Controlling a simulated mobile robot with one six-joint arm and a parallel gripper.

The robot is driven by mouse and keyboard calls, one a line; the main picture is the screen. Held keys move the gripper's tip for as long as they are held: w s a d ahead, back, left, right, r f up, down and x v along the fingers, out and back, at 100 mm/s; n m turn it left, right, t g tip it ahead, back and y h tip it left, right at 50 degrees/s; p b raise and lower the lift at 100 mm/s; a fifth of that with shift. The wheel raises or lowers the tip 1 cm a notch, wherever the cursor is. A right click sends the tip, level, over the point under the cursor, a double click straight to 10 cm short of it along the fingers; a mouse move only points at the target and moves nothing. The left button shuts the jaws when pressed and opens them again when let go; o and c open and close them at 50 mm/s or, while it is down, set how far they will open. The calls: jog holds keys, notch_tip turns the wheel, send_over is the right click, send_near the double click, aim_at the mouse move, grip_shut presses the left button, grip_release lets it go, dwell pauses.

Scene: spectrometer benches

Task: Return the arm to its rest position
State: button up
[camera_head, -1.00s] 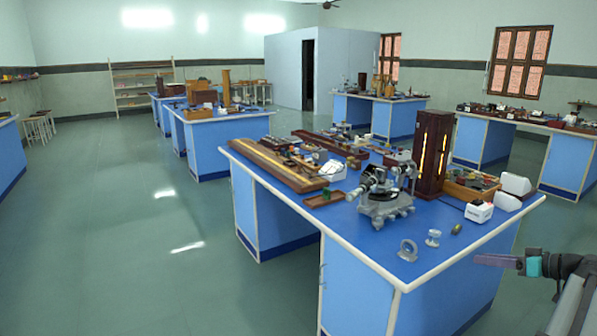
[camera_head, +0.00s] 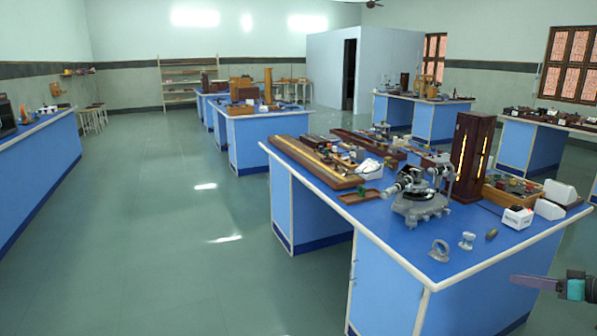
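My gripper (camera_head: 538,283) shows at the lower right edge of the head camera view, in front of the near blue bench (camera_head: 392,290) and apart from it. A long purple-brown part points left from a teal and dark wrist. I cannot tell from this side whether its fingers are open or shut. Nothing is seen hanging from it. The rest of my arm is cut off by the right edge.
The near bench carries a spectrometer (camera_head: 420,205), a tall dark lamp housing (camera_head: 472,155), a grey ring (camera_head: 440,251) and a small white box (camera_head: 518,217). Another bench (camera_head: 40,165) stands at left. The green floor (camera_head: 170,230) between them is clear.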

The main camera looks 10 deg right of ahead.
jog(key=w+a+f+m+g+y+p, duration=0.15)
jog(key=w+a+f, duration=0.25)
jog(key=a+f, duration=0.5)
jog(key=w+a+f+g, duration=0.3)
jog(key=w+a+f, duration=0.1)
jog(key=a+f, duration=0.4)
jog(key=s+a+f+g, duration=0.2)
jog(key=a+f+g, duration=0.3)
jog(key=a+f, duration=1.1)
jog(key=s+a+f+g+p, duration=0.1)
jog(key=s+a+f+g, duration=0.15)
jog(key=a, duration=0.35)
jog(key=s+a+f+g+h, duration=0.1)
jog(key=s+a+f, duration=0.3)
jog(key=a, duration=0.2)
jog(key=s+a+f+g+p, duration=0.1)
jog(key=s+a+f, duration=0.2)
jog(key=a, duration=0.3)
jog(key=s+a+f+g+h, duration=0.2)
jog(key=s+a+f, duration=0.1)
jog(key=s, duration=0.6)
jog(key=s+a+f+n+g+h+p, duration=0.1)
jog(key=s+a+f+h, duration=0.2)
jog(key=s, duration=0.6)
jog(key=shift+s+a+f+g, duration=0.15)
jog(key=shift+a+f+g, duration=0.25)
jog(key=shift+a, duration=0.1)
jog(key=shift+r+h, duration=0.1)
jog(key=shift+h, duration=0.15)
